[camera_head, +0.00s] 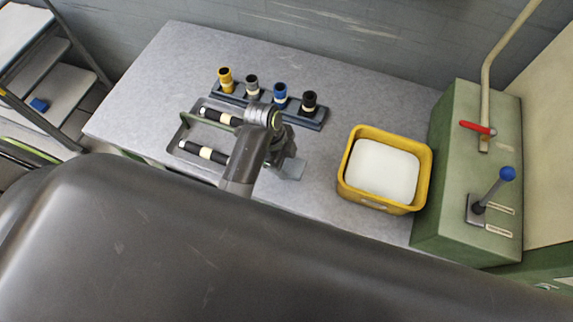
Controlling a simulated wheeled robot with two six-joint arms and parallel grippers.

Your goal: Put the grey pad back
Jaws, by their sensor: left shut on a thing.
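My left gripper (284,163) is over the middle of the grey bench, between the tool rack and the yellow bin. It is shut on a small flat light-grey piece, which looks like the grey pad (293,170). The arm and gripper hide part of it, and I cannot tell whether it touches the bench top. My right gripper is not in view.
A dark rack (313,124) holds yellow, grey, blue and black cylinders. A yellow bin (425,165) holds something white. A green machine (455,140) with levers bounds the right. The bench's left end is clear.

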